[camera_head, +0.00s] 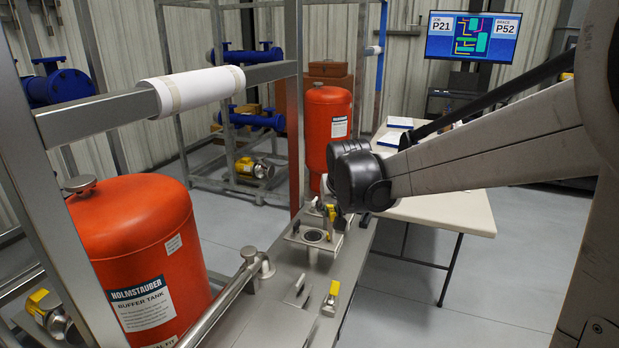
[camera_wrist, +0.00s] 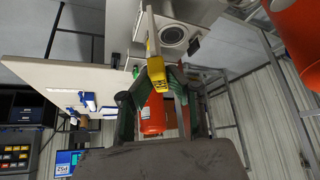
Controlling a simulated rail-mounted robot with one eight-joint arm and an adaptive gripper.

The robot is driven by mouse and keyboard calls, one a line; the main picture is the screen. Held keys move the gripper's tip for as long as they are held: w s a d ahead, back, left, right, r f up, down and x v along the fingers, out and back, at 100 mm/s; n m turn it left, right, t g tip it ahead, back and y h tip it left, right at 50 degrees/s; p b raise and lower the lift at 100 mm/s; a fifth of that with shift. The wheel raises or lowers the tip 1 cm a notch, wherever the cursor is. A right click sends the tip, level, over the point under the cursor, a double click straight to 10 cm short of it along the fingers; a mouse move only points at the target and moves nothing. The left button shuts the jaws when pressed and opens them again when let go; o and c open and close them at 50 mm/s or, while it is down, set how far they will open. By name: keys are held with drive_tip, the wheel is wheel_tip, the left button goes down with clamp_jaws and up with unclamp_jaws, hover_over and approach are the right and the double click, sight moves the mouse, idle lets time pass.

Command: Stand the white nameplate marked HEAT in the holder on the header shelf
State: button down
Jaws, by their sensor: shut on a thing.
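My gripper shows in the wrist view (camera_wrist: 162,84), its dark fingers closed around a yellow-handled metal lever (camera_wrist: 154,66). The lever lies beside a round port on a pale metal plate. A small yellow part (camera_head: 332,214) shows just below the wrist there. I cannot make out the white HEAT nameplate, its lettering, the header shelf or the holder in either view.
A second yellow lever (camera_head: 334,289) stands on the bench (camera_head: 273,313). Orange tanks (camera_head: 150,235) (camera_head: 327,120) and a steel frame (camera_head: 95,115) stand left and behind. A folding table (camera_head: 455,210) at right holds blue-and-white items (camera_head: 399,122); open floor lies below it.

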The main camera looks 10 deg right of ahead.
drive_tip(key=w+d+f+m+h+p, duration=0.1)
drive_tip(key=w+d+m, duration=0.1)
drive_tip(key=w+d, duration=0.45)
drive_tip(key=w+d+m+h+p, duration=0.1)
drive_tip(key=w+d, duration=0.3)
drive_tip(key=w, duration=0.6)
drive_tip(key=w+d+f+m+g+h, duration=0.1)
drive_tip(key=w+d+f+m, duration=0.2)
drive_tip(key=w+d+f, duration=0.8)
drive_tip(key=shift+w+d+f, duration=0.15)
drive_tip(key=shift+d+f, duration=0.6)
drive_tip(key=shift+d, duration=0.65)
drive_tip(key=shift+b, duration=0.5)
drive_tip(key=shift+f+b, duration=0.9)
drive_tip(key=shift+f, duration=0.4)
drive_tip(key=shift+f+b, duration=0.3)
drive_tip(key=shift+f, duration=0.05)
drive_tip(key=shift+f+b, duration=0.5)
idle(0.4)
drive_tip(key=c, duration=1.6)
unclamp_jaws()
